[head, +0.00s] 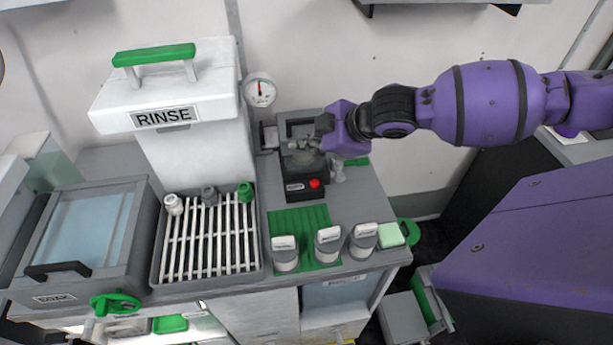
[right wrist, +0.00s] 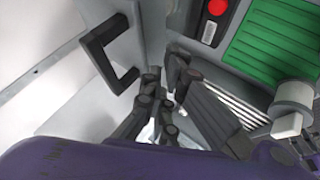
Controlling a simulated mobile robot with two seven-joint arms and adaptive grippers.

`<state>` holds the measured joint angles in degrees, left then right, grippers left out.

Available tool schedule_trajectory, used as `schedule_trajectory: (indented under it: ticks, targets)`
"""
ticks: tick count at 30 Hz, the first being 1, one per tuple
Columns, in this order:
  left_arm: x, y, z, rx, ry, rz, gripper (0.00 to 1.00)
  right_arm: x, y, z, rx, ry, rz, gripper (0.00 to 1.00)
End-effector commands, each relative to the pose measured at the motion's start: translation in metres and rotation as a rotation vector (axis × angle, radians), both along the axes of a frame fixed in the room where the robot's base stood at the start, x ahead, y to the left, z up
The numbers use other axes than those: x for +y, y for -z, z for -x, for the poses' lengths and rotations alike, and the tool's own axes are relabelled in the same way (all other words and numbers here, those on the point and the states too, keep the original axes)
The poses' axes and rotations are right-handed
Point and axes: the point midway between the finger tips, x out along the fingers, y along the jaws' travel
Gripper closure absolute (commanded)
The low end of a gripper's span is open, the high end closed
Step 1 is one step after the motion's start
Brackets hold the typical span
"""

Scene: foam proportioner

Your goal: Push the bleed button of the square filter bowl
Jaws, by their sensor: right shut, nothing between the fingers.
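My right gripper (head: 308,157) reaches in from the right over a dark grey boxy unit (head: 297,127) at the back of the counter. Its fingers are shut and empty. In the right wrist view the closed fingers (right wrist: 163,98) are above or beside a dark handle (right wrist: 97,50) and ribbed grey part; contact cannot be told. The unit has a red button (head: 315,183) on its front, also in the right wrist view (right wrist: 217,7). I cannot pick out the square filter bowl or its bleed button for sure; the gripper covers part of the unit. My left gripper is not in view.
A white RINSE tank (head: 190,140) and a round gauge (head: 260,91) stand left of the unit. A slatted rack (head: 208,240) and a lidded SOAK basin (head: 85,225) lie further left.

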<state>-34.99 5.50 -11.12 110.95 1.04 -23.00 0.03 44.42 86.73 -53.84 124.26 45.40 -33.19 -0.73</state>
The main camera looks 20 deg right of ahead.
Motion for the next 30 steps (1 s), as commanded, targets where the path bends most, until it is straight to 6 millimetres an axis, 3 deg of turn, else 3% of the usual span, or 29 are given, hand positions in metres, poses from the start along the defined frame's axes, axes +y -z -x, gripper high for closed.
schedule_trajectory:
  ticks: [3,10,16,24,30]
  targets:
    - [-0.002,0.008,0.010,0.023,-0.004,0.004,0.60,0.000,0.000,0.000,0.000,0.000,0.000,1.00]
    - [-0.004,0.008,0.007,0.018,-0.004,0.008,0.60,0.000,0.006,0.000,0.003,0.000,0.000,1.00]
    - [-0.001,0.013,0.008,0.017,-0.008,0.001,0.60,0.000,0.032,0.001,0.010,-0.001,-0.001,1.00]
    - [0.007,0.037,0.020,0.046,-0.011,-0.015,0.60,0.001,0.071,0.002,0.009,-0.001,-0.001,1.00]
    - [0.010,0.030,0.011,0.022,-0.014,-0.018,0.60,0.001,0.083,0.000,0.002,0.000,-0.002,1.00]
